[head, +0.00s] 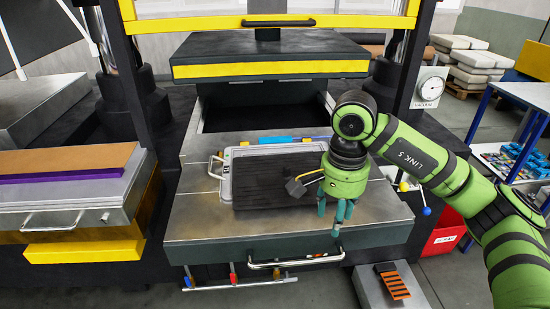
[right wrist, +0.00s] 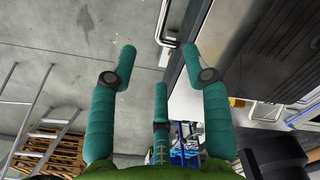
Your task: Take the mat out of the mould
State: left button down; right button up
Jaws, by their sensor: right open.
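The mat (head: 270,178) is a dark, ribbed sheet lying flat in the mould (head: 227,180), a light grey frame with a handle on its left side. The mould sits on the press's pulled-out lower plate. The mat's right part is hidden behind my right gripper (head: 340,216). That gripper is open and empty, its teal fingers over the plate's front right, apart from the mat. In the right wrist view, my gripper (right wrist: 158,58) has its fingers spread, with the ribbed mat (right wrist: 272,50) at the upper right. My left gripper is not in view.
The yellow-edged upper press plate (head: 270,68) hangs behind the mould. A metal handle (head: 295,262) runs along the lower plate's front. A blue bar (head: 280,140) lies behind the mould. A bench with a drawer (head: 65,205) stands at left, a blue shelf (head: 520,95) at right.

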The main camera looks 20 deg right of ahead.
aim_at(260, 182)
jog(key=i, duration=0.85)
